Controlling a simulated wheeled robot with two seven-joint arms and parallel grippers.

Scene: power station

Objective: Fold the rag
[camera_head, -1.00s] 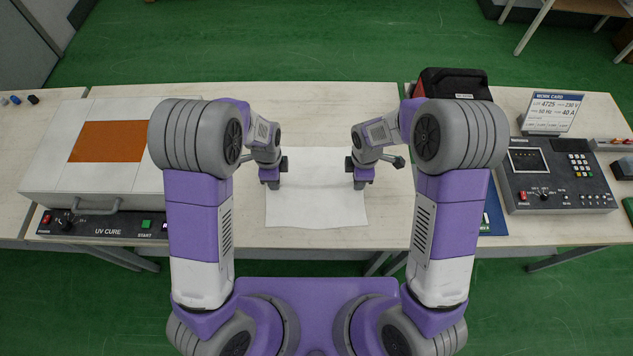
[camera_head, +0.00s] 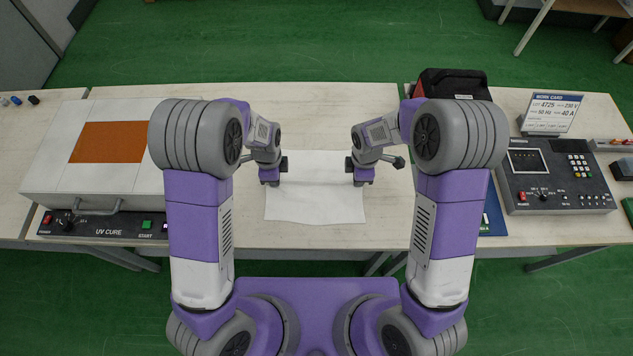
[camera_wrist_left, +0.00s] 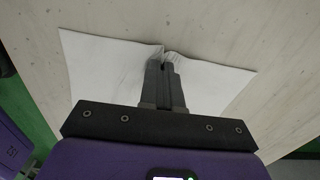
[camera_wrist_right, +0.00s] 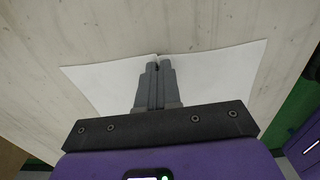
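The rag (camera_head: 315,205) is a white, roughly square cloth lying on the pale table, with faint creases across its middle. My left gripper (camera_head: 271,183) is at the rag's left edge and my right gripper (camera_head: 363,183) at its right edge. In the left wrist view the fingers (camera_wrist_left: 164,62) are shut on the rag (camera_wrist_left: 105,68), whose edge is puckered between them. In the right wrist view the fingers (camera_wrist_right: 158,66) are nearly together on the rag (camera_wrist_right: 222,68), with a small notch in its edge at the tips. The mounts hide part of the cloth in both wrist views.
A white UV cure box (camera_head: 62,165) stands at the left. A black and red case (camera_head: 452,84), a work card (camera_head: 552,112) and a control panel (camera_head: 555,180) are at the right. The table (camera_head: 318,110) is clear behind the rag.

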